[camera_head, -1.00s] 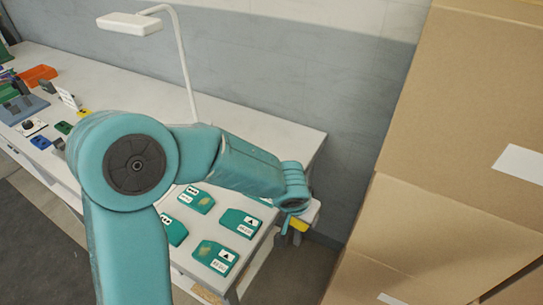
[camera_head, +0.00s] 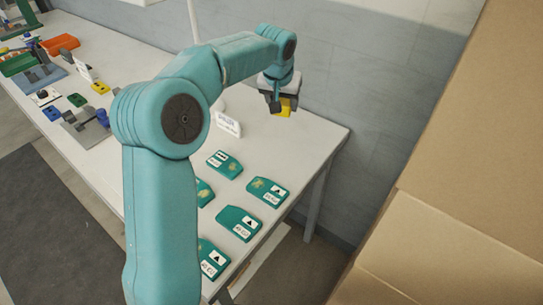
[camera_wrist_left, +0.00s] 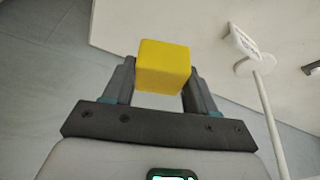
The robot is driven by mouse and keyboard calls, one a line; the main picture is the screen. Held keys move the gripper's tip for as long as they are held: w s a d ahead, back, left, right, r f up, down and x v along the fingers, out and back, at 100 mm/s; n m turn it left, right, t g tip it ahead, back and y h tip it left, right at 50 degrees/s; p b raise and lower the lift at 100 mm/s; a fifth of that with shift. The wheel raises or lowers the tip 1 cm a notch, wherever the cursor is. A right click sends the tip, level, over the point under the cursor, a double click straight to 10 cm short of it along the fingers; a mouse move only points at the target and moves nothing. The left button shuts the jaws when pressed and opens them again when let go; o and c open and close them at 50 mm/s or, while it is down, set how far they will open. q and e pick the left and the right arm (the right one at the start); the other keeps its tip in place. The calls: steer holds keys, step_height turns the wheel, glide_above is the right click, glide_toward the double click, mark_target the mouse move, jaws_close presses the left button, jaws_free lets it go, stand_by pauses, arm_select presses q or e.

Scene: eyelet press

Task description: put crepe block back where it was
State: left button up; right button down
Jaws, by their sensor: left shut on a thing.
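My left gripper (camera_head: 281,100) is shut on a small yellow block, which I take for the crepe block (camera_head: 286,107). It is held above the back of the white table (camera_head: 305,135), near the wall. In the left wrist view the yellow block (camera_wrist_left: 163,66) is a plain cube between the two dark fingers of the left gripper (camera_wrist_left: 160,85). The block's lower part and what lies directly under it are hard to tell. My right gripper is not in view.
Several teal labelled pads (camera_head: 238,222) lie on the table's right part, partly behind my arm. A white card sign (camera_head: 228,123) stands behind them. Blue, green and orange items (camera_head: 61,43) are at the left. Cardboard boxes (camera_head: 450,150) stand close on the right.

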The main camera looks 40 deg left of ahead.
arm_select(q)
steer(key=a+r, duration=0.2)
steer(key=a, duration=0.1)
steer(key=b, duration=0.1)
glide_above(272, 150)
steer(key=s, duration=0.1)
steer(key=f, duration=1.4)
steer(key=shift+s+d+f, duration=0.15)
steer(key=shift+d+f, duration=0.15)
steer(key=shift+f, duration=0.1)
step_height(272, 150, down, 5)
steer(key=shift+r, duration=0.1)
steer(key=shift+f+b, duration=0.2)
steer(key=shift+b, duration=0.15)
steer(key=o, duration=0.9)
steer(key=shift+r, duration=0.1)
